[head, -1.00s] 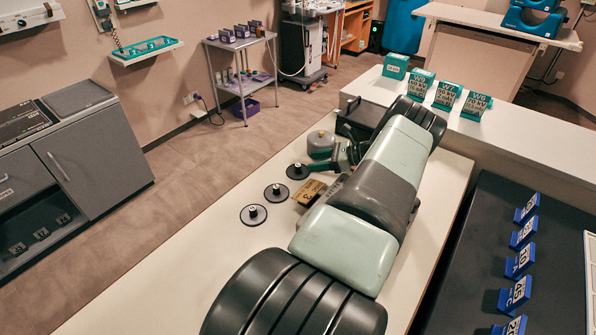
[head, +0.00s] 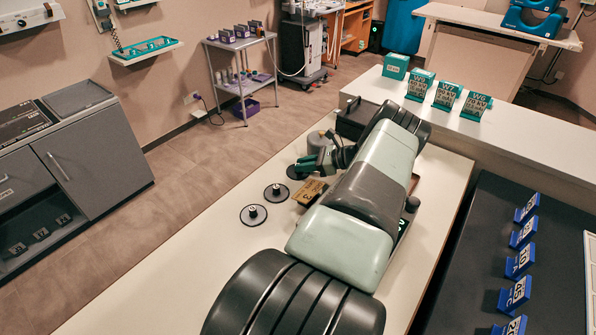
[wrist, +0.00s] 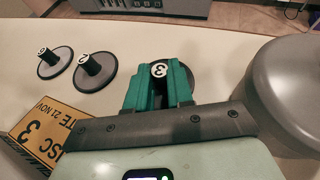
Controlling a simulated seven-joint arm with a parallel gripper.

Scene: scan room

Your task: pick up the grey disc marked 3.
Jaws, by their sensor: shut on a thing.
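The grey disc marked 3 (wrist: 159,70) shows its black knob with a white "3" cap between the green fingers of my gripper (wrist: 158,84) in the wrist view. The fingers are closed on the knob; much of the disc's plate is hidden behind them. In the head view my gripper (head: 312,164) is low over the table, and the dark edge of the disc (head: 292,174) shows below it. I cannot tell whether the disc touches the table. Two similar discs lie on the pale table to the left, one (wrist: 96,68) nearer and one (wrist: 55,62) farther.
A yellow sign (wrist: 45,130) reading disc 3 is left of my gripper. A large grey rounded vessel (wrist: 290,85) stands close on the right. A dark box (head: 352,120) is behind my arm. The pale table (head: 190,270) is bare at the front left.

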